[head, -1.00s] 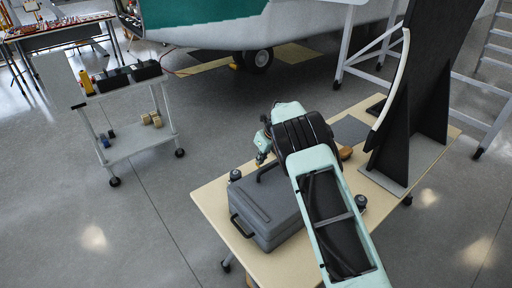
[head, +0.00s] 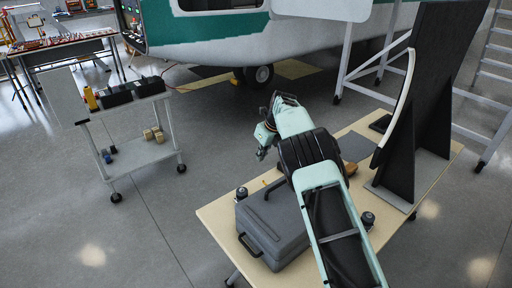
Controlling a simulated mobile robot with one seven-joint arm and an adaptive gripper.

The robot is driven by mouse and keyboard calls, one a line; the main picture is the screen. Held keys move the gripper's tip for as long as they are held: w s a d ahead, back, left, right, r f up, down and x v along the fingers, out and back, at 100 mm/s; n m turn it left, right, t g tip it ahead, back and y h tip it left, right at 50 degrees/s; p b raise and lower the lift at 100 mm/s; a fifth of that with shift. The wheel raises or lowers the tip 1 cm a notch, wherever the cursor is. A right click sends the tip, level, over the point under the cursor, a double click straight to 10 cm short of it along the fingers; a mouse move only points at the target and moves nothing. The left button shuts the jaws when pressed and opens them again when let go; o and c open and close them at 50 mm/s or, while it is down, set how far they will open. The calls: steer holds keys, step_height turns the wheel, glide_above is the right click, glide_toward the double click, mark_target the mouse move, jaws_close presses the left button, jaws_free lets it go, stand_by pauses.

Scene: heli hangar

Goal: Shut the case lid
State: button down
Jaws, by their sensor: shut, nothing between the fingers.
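The grey case (head: 262,222) lies on the near left part of the wooden table, with a dark handle (head: 250,246) on its front left side. Its lid (head: 272,208) looks flat on the case body, and I see no open gap. My arm crosses over the right part of the case and hides that part. My gripper (head: 261,154) is shut and empty, above and beyond the case's far edge, apart from the lid.
A tall black stand (head: 420,110) is on the table's right side. Small dark knobs (head: 242,192) stand beside the case. A white cart (head: 140,150) is at left, a helicopter (head: 230,40) behind. Open floor lies left of the table.

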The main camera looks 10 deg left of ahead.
steer(key=w+a+r, duration=0.1)
steer(key=a+r+p, duration=0.1)
steer(key=shift+w+a+r, duration=0.1)
steer(key=shift+w+r, duration=0.3)
steer(key=shift+r, duration=0.1)
